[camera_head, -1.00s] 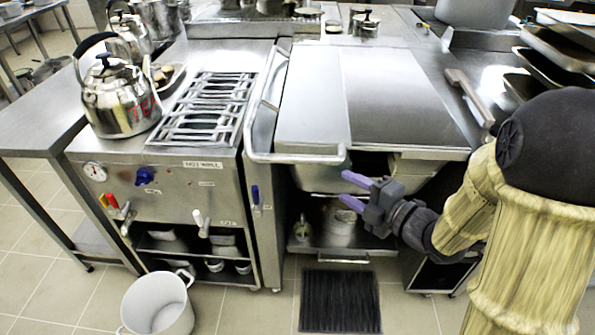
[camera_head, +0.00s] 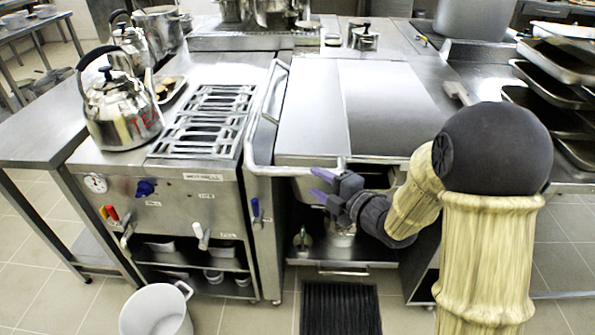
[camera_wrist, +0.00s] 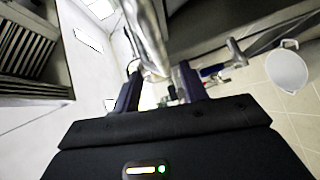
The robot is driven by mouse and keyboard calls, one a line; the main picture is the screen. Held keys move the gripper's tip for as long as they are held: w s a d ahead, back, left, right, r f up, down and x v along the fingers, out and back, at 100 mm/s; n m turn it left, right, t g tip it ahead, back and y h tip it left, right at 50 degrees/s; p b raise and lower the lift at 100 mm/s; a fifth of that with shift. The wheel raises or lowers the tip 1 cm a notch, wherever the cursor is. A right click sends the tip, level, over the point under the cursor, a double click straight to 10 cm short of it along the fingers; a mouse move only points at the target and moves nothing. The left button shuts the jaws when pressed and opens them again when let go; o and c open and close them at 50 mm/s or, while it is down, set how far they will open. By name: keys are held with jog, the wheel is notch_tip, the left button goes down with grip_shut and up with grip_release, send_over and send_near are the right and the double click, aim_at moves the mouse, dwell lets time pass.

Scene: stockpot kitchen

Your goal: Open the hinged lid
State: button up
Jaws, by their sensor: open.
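The hinged lid (camera_head: 390,105) is a flat stainless steel cover, lying shut on the large pan unit in the middle of the head view. A tubular handle (camera_head: 254,150) runs along its left side and round its front left corner. My gripper (camera_head: 316,184) is open and empty, with purple fingers pointing left, just below the front edge of the lid near the handle's front bar. In the wrist view a shiny metal bar (camera_wrist: 149,42) lies ahead of the two fingers. I cannot tell whether it is between the fingertips or touching them.
A stove with a grate (camera_head: 203,120) and a kettle (camera_head: 122,112) stands to the left. A white pot (camera_head: 155,312) and a black floor mat (camera_head: 340,308) are on the floor in front. Stacked trays (camera_head: 560,95) are at the right.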

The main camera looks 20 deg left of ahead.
aim_at(303, 174)
jog(key=x, duration=0.8)
jog(key=shift+c, duration=0.4)
jog(key=shift+d, duration=0.1)
grip_shut()
